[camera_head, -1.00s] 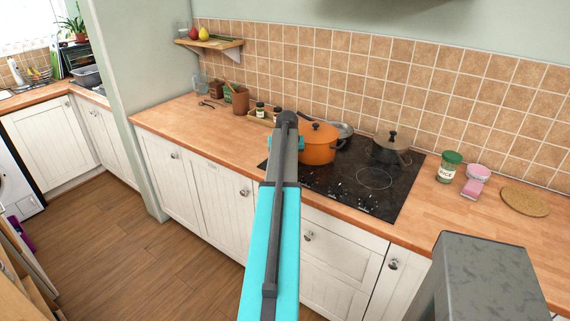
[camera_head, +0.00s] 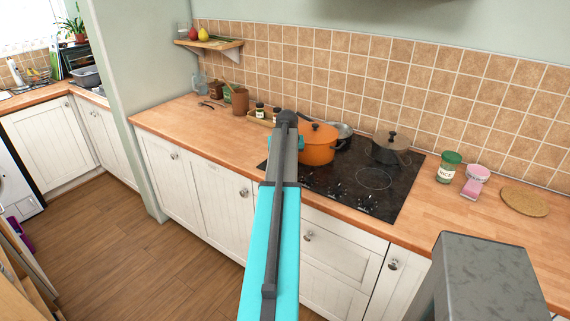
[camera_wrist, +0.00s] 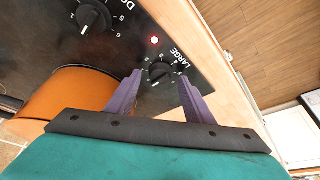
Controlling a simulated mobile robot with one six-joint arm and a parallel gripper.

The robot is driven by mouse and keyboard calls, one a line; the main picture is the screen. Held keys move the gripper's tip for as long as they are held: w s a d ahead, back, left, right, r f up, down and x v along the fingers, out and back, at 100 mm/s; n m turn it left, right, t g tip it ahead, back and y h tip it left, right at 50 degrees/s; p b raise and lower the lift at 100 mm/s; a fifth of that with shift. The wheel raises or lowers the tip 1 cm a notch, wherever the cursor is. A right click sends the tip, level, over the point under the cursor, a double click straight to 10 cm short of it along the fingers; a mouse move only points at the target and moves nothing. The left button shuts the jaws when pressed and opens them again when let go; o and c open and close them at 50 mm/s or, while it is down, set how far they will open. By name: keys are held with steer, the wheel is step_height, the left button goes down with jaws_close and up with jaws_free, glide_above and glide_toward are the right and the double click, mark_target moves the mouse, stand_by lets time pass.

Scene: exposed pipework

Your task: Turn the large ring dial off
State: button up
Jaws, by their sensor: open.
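The large ring dial (camera_wrist: 159,71) is a small black knob on the black hob, with the printed word LARGE beside it, in the wrist view. A red light glows close to it. My gripper (camera_wrist: 158,84) has its two purple fingers apart, and the dial shows between their tips. I cannot tell whether the fingers touch it. The hob (camera_head: 405,190) is set in the wooden worktop in the head view, where my own arm hides part of it and the gripper's fingers.
An orange pot (camera_head: 318,150) stands on the hob and also shows close to my gripper in the wrist view (camera_wrist: 68,100). A grey lidded pot (camera_head: 391,149) stands behind right. Another knob (camera_wrist: 93,16) sits farther left. A rice jar (camera_head: 449,167) stands right of the hob.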

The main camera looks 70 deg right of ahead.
steer(key=b+v, duration=0.2)
steer(key=v, duration=1.1)
steer(key=shift+r+b, duration=0.15)
steer(key=shift+b, duration=0.2)
steer(key=shift+s+a, duration=0.1)
steer(key=shift+a, duration=0.05)
